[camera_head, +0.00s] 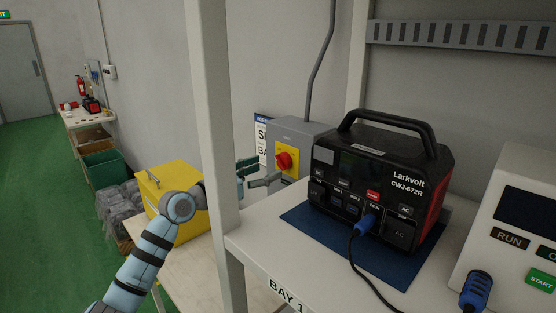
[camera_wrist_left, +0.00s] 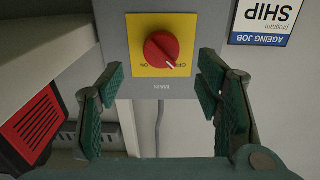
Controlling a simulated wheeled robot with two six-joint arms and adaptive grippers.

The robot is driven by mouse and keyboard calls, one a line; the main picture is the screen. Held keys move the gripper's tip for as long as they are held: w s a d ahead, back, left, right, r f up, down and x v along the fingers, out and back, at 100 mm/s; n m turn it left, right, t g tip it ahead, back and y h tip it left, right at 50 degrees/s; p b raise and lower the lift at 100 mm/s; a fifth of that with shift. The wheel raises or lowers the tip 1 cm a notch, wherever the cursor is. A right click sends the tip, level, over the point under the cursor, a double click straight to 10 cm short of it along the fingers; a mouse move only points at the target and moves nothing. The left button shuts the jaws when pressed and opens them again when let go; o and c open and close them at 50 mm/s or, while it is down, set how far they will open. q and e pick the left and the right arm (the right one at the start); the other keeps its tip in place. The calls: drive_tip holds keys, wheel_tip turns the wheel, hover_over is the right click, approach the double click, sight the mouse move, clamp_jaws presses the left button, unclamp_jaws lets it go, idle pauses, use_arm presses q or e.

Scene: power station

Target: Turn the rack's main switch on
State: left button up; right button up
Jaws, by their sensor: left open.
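The main switch is a red round knob (camera_head: 284,160) on a yellow plate (camera_head: 293,151), on the front of a grey box (camera_head: 301,130) beside the rack. In the left wrist view the knob (camera_wrist_left: 161,48) appears upside down, with "MAIN" lettering below it. A white mark on the knob points to the lower right; the small ON/OFF lettering is partly covered. My left gripper (camera_head: 263,172) is open in front of the box. In the left wrist view its green fingers (camera_wrist_left: 162,82) stand apart on either side below the knob, with nothing between them. My right gripper is out of view.
A white rack post (camera_head: 213,140) stands close to my left arm. A black power station (camera_head: 375,165) with a blue plug sits on a blue mat (camera_head: 300,222) on the shelf. A yellow box (camera_head: 165,184) stands on a lower table. A sign (camera_wrist_left: 264,22) hangs beside the grey box.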

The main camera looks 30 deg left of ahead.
sight(279, 163)
use_arm(q)
drive_tip(key=x, duration=0.5)
drive_tip(key=shift+w, duration=0.3)
drive_tip(key=c, duration=1.2)
